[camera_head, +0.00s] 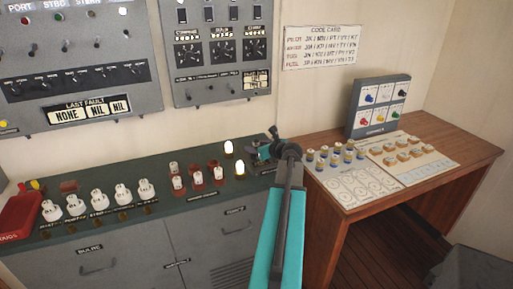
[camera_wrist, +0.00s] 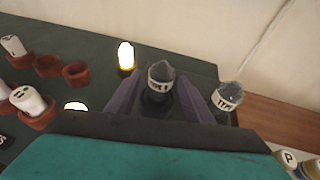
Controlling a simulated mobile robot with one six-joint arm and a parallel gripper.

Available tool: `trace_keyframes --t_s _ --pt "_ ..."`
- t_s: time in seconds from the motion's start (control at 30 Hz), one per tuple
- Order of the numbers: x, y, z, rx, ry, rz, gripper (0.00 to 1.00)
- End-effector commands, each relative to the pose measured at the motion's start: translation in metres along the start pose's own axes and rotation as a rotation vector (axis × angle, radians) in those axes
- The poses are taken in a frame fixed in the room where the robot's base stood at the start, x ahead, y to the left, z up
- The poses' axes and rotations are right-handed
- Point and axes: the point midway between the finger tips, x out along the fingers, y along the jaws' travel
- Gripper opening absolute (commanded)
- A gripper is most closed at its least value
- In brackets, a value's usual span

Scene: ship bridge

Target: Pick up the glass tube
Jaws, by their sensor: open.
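Two short tubes with dark, glassy tops and white lettered bands show in the wrist view. One glass tube (camera_wrist: 161,72) stands upright between my gripper's fingers, its lower part in a dark round base. The other glass tube (camera_wrist: 229,95) stands to the right, outside the right finger. My gripper (camera_wrist: 160,90) is open, with one finger on each side of the first tube; I cannot tell whether either touches it. In the head view, my gripper (camera_head: 262,150) is at the right end of the green console top, and its wrist hides most of the tubes.
Lit lamps (camera_head: 240,168) stand just left of my gripper. Red-brown sockets (camera_wrist: 76,74), some holding white pieces, are further left on the console (camera_head: 150,225). A wooden desk (camera_head: 455,140) with a card of small parts and a switch box (camera_head: 380,105) is right. The wall is close behind.

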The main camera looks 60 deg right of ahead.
Motion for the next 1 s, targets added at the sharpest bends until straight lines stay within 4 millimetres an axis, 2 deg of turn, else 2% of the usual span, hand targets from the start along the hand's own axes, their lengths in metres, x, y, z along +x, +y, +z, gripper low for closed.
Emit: trace_keyframes --t_s 0.4,0.67,1.0 --pt "-0.0003 0.0002 0.0001 0.000 0.000 0.000 0.47" --pt "-0.0003 0.0002 0.0001 0.000 0.000 0.001 0.03" --pt "-0.0007 0.0002 0.0012 0.000 -0.001 0.000 0.03"
